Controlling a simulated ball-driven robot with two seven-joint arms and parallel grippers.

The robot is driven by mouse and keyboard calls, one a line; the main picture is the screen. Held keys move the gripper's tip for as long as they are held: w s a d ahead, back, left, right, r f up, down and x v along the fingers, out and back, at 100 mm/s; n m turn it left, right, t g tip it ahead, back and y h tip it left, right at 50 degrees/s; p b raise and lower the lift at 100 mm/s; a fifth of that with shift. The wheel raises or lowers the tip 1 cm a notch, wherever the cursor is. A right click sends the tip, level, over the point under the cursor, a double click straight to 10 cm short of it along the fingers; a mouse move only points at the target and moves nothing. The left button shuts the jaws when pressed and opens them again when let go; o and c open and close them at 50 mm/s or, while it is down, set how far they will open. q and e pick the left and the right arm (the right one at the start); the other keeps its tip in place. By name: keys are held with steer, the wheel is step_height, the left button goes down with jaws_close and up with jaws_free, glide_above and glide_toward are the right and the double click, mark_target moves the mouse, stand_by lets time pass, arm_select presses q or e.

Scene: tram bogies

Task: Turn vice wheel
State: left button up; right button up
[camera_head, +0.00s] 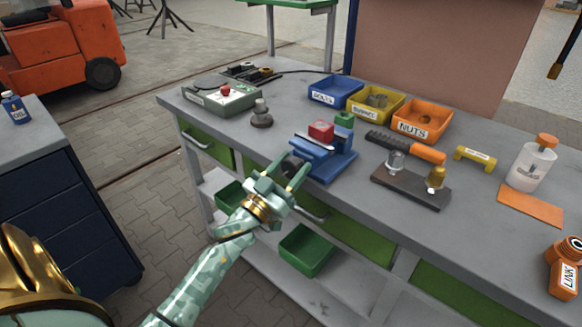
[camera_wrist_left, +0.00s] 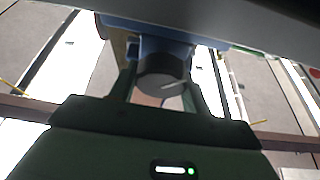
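The blue vice (camera_head: 318,163) stands on the near edge of the grey workbench, with a red block (camera_head: 320,130) at its jaws. Its dark round wheel (camera_head: 290,166) faces the near side, partly hidden by my gripper. In the left wrist view the wheel (camera_wrist_left: 163,77) shows a white mark on its face. My left gripper (camera_head: 285,172) is at the wheel, its two fingers spread to either side of it. They look open; whether they touch the rim I cannot tell. The fingers also flank the wheel in the left wrist view (camera_wrist_left: 160,88). My right gripper is not in view.
The grey workbench (camera_head: 470,215) also bears a box with a red button (camera_head: 228,97), blue (camera_head: 335,92), yellow (camera_head: 375,104) and orange (camera_head: 422,121) bins, and a dark plate (camera_head: 411,188) with fittings. A green bin (camera_head: 306,251) sits on the shelf below. A dark cabinet (camera_head: 60,205) stands left.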

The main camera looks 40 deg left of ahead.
arm_select(q)
steer(key=shift+m+h, duration=0.4)
steer(key=shift+m, duration=0.1)
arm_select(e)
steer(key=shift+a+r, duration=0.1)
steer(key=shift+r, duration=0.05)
arm_select(q)
steer(key=m+h+p, duration=0.1)
steer(key=m, duration=0.2)
steer(key=m+g+h+p, duration=0.1)
steer(key=m+h, duration=0.1)
steer(key=m, duration=0.1)
steer(key=shift+r+m, duration=0.1)
steer(key=shift+m, duration=0.3)
steer(key=m+g+h, duration=0.1)
steer(key=m, duration=0.1)
steer(key=m+g+h+p, duration=0.1)
steer(key=m, duration=0.2)
steer(key=shift+d+m+p, duration=0.15)
steer(key=shift+m+p, duration=0.15)
steer(key=shift+f+m+g+p, duration=0.2)
steer(key=shift+m+g+p, duration=0.25)
steer(key=shift+m, duration=0.75)
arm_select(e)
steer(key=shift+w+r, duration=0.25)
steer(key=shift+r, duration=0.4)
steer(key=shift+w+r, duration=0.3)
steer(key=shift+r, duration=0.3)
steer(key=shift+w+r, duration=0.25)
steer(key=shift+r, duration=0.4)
